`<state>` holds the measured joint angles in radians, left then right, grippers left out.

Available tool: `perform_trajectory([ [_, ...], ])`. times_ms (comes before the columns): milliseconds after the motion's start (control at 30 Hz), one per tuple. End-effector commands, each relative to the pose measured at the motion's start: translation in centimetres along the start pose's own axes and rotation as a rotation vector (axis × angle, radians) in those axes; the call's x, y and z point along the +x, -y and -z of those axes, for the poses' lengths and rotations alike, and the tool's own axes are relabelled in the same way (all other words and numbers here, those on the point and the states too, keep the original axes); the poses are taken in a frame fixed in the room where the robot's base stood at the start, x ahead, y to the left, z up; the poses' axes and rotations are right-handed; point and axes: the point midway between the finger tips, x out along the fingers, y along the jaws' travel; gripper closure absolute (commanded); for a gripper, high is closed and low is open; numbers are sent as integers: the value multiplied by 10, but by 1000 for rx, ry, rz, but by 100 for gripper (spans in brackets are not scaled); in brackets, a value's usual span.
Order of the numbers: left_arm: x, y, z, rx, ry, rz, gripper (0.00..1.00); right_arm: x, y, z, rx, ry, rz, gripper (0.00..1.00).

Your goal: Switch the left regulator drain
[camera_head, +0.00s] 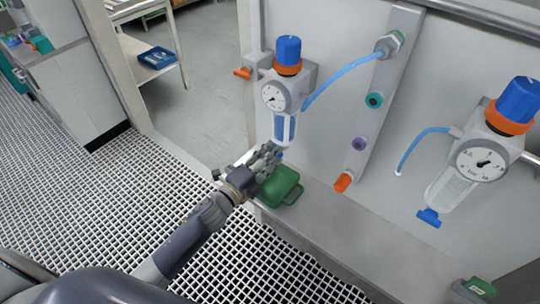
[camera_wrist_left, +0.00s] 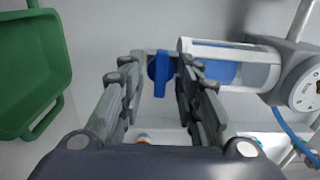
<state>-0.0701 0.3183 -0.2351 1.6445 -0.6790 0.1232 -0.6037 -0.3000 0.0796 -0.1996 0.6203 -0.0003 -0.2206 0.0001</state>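The left regulator (camera_head: 296,85) hangs on the wall panel, with a blue knob, a round gauge and a clear bowl with a blue inside. Its blue drain (camera_head: 280,155) is at the bowl's lower end, mostly hidden behind my left gripper (camera_head: 272,152). In the left wrist view the blue drain lever (camera_wrist_left: 160,76) shows between the two fingertips of my left gripper (camera_wrist_left: 158,78). The fingers are open on either side of it, with gaps visible. The regulator's bowl (camera_wrist_left: 255,65) is to the right in that view. My right gripper is not in view.
A green container with a handle (camera_head: 282,187) stands on the ledge just below my left gripper. A second regulator (camera_head: 484,155) with a blue drain hangs at the right. An upright bracket (camera_head: 375,110) with coloured ports and a blue hose are between them.

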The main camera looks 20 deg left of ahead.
Motion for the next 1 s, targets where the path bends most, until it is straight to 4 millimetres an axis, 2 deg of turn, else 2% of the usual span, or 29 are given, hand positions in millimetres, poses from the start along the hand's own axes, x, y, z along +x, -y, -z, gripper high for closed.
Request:
perform_trajectory([
  [67,0,0,0,0,0,0,69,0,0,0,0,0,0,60],
  [200,0,0,0,0,0,1,99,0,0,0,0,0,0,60],
  [233,0,0,0,0,0,1,100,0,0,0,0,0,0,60],
  [667,0,1,0,-40,0,0,100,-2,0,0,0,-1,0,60],
  [1000,0,2,0,-263,0,-1,100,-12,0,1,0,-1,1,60],
])
